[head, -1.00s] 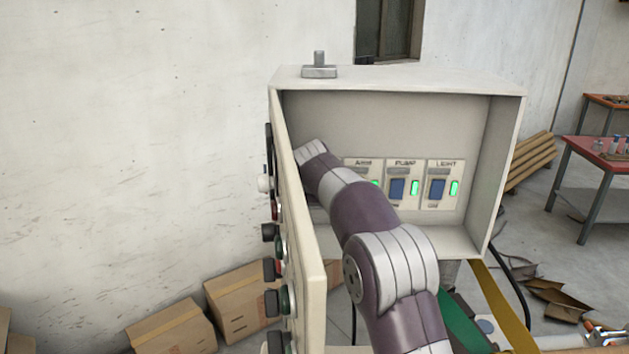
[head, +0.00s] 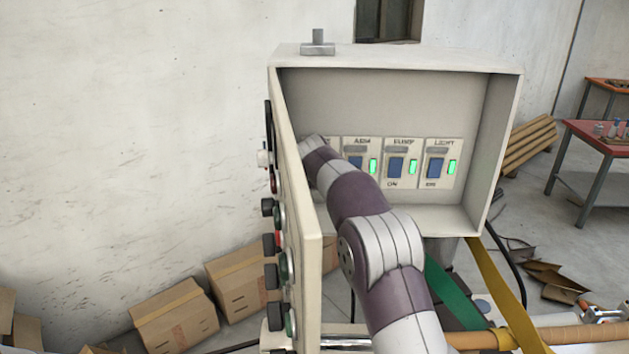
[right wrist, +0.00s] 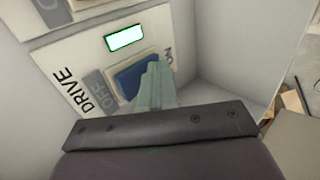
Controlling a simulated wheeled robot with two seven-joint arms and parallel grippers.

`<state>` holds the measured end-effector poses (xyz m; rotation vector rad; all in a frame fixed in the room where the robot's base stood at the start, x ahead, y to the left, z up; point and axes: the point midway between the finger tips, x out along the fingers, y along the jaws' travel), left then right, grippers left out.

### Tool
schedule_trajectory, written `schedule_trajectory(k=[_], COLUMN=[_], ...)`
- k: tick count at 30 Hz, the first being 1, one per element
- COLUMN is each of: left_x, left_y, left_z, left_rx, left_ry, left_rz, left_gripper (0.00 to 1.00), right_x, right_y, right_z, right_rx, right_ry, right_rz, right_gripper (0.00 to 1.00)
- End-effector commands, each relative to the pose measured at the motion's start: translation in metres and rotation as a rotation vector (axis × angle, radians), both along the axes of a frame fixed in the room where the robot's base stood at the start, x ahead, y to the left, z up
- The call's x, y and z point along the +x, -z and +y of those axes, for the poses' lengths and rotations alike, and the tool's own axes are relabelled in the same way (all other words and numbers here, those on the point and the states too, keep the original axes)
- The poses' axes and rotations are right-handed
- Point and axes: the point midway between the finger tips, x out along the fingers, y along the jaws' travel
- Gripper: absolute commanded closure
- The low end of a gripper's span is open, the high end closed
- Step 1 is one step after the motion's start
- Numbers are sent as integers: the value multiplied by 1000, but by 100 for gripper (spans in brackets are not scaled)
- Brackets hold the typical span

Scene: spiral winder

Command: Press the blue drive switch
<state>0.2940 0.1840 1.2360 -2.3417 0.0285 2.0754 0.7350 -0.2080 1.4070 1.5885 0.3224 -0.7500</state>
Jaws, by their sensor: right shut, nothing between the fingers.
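The DRIVE switch plate (right wrist: 75,85) fills the left of the right wrist view. It has a blue rocker (right wrist: 130,78), a grey OFF label and a lit green lamp (right wrist: 125,37). My right gripper (right wrist: 154,72) is shut and empty, with its fingertips in front of the blue rocker, overlapping its edge. I cannot tell if they touch it. In the head view my right arm reaches into the open cabinet (head: 400,57) and hides the gripper and most of the drive switch. My left gripper is not in view.
The arm, pump (head: 397,165) and light (head: 434,165) switches stand to the right, each with a lit green lamp. The open cabinet door (head: 300,210), with buttons on its outer face, is close on my arm's left. Cardboard boxes (head: 175,315) lie on the floor.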

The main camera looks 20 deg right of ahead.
Motion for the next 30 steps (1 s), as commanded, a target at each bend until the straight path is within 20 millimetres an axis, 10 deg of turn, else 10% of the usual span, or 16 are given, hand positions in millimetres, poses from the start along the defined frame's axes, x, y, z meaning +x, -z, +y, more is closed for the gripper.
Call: schedule_trajectory(k=[30], left_x=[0], left_y=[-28], left_z=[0], left_rx=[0], left_ry=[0], left_rz=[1], left_gripper=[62], right_x=[-3], right_y=[-36], right_z=[2], right_rx=[-1], right_ry=[-1], right_rz=[-9], right_gripper=[100])
